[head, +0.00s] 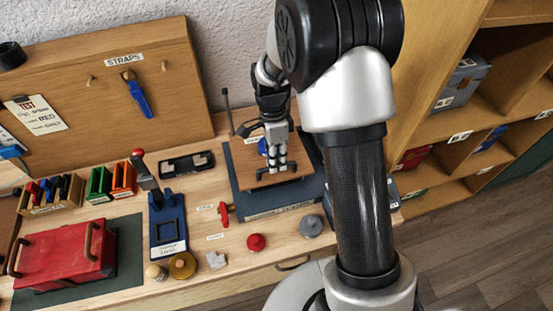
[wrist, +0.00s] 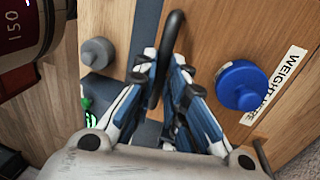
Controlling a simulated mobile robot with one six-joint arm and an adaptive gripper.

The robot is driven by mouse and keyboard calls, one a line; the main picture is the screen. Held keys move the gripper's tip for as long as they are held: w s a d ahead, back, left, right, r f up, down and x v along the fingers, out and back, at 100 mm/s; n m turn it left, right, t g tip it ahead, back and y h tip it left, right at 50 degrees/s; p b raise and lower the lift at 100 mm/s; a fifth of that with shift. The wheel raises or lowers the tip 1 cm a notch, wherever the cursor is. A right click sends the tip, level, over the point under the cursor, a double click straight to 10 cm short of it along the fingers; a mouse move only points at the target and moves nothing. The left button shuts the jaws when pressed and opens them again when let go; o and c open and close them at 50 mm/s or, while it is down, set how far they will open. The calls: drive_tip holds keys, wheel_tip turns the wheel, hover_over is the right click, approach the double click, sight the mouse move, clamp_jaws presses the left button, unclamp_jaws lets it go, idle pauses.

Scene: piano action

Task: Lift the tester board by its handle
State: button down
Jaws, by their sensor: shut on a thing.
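The tester board is a flat wooden board (head: 245,160) over a dark grey-blue base (head: 242,203) at the bench's right part. In the wrist view its wood (wrist: 215,30) carries a blue knob (wrist: 240,85) and a "WEIGHT HERE" label (wrist: 275,85). Its black bar handle (wrist: 170,45) runs up between my fingers. My gripper (head: 277,168) points down over the board in the head view. In the wrist view its blue-and-white fingers (wrist: 165,75) are closed around the handle. The handle's lower part is hidden. I cannot tell whether the board is clear of its base.
A grey knob-like piece (head: 311,225) and a red one (head: 256,242) stand in front of the board. A blue stand (head: 168,222) and a red box (head: 65,255) are to the left. A thin upright rod (head: 228,110) rises behind. Wooden shelves (head: 470,110) stand right.

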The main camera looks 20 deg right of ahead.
wheel_tip(320, 180, up, 14)
drive_tip(key=p, duration=1)
drive_tip(key=shift+w, duration=0.1)
drive_tip(key=c, duration=1.6)
unclamp_jaws()
drive_tip(key=shift+f, duration=0.1)
drive_tip(key=shift+c, duration=0.2)
wheel_tip(320, 180, up, 12)
drive_tip(key=w, duration=0.2)
drive_tip(key=shift+w+f, duration=0.1)
